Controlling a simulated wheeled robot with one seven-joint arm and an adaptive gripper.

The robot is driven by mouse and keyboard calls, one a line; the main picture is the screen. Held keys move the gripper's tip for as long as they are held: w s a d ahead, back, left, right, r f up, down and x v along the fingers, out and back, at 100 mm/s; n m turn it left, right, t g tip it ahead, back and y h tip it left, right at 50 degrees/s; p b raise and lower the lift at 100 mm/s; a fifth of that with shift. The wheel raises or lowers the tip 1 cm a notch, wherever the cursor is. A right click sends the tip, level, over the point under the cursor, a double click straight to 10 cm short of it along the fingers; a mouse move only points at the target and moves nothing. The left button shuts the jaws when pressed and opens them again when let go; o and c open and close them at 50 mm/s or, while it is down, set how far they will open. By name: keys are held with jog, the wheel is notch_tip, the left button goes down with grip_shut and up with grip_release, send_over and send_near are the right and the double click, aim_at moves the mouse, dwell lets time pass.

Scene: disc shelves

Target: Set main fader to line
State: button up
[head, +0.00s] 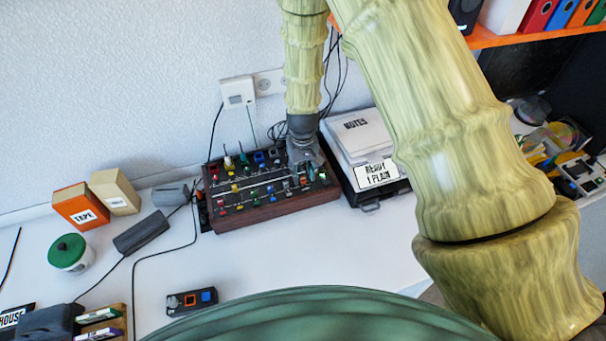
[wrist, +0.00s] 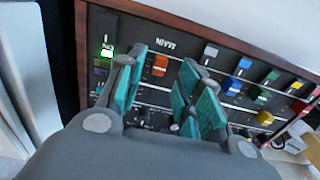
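The dark mixer panel with wooden sides (head: 262,212) lies on the white table, and its surface fills much of the wrist view. In the wrist view the word MAIN (wrist: 167,44) reads upside down on the panel. Just below it is an orange-red fader cap (wrist: 160,65). A pale line crosses the panel near the cap; whether the cap meets it I cannot tell. My gripper (head: 306,173) is over the panel's right part. In the wrist view its teal fingers (wrist: 162,75) are apart, with the orange-red cap seen between them. Contact with the cap is not clear.
Other coloured caps (wrist: 245,63) stand on the panel close to my right-hand fingers. A green-lit switch (wrist: 107,51) is at the left. A black case with a white notes box (head: 358,135) stands right of the mixer.

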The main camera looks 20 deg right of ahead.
aim_at(303, 180)
jog(key=shift+f, duration=1.3)
grip_shut()
